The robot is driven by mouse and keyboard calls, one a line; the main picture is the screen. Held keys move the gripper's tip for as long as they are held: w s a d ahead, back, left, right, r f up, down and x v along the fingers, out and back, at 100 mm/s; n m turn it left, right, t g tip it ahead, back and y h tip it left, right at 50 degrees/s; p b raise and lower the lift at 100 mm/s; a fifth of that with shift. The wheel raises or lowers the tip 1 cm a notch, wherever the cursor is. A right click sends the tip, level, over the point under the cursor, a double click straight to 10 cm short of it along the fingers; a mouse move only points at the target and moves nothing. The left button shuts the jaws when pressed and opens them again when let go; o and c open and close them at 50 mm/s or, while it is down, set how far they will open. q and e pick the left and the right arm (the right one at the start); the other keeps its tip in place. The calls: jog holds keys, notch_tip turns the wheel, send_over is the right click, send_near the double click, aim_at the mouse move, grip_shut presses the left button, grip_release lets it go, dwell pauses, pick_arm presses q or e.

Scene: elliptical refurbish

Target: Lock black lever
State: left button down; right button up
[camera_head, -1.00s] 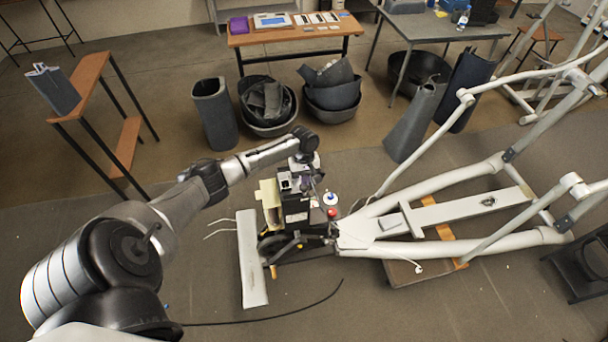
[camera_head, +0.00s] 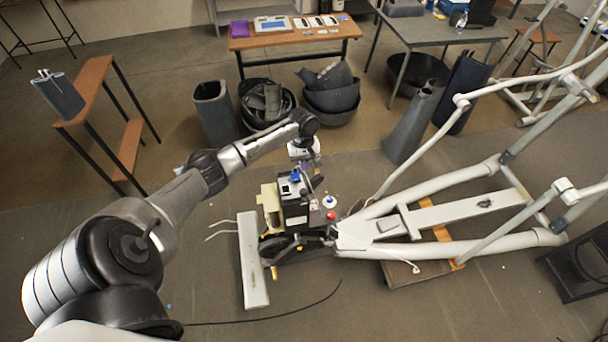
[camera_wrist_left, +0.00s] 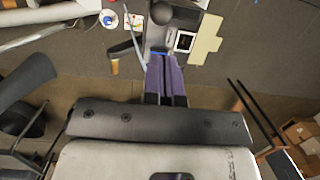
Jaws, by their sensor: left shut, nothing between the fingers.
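The elliptical's drive unit is a black box (camera_head: 296,212) with a small blue part (camera_head: 295,176) on top. I cannot pick out the black lever with certainty. My left gripper (camera_head: 307,168) is just behind the box, pointing down. In the left wrist view my left gripper (camera_wrist_left: 165,60) shows its purple fingers shut together and empty. Blue shows right by their tips, and I cannot tell whether they touch it. My right gripper is not in view.
A red knob (camera_head: 331,215) and a white disc with a blue centre (camera_head: 329,201) sit right of the box. The white elliptical frame (camera_head: 395,201) extends right. A white crossbar (camera_head: 252,262) lies left of the box. Bins (camera_head: 215,112) stand behind; floor in front is mostly clear.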

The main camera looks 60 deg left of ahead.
pick_arm(q)
jog(key=r, duration=0.4)
jog(key=shift+w+a+r, duration=0.25)
jog(key=shift+a+r, duration=0.15)
dwell(0.4)
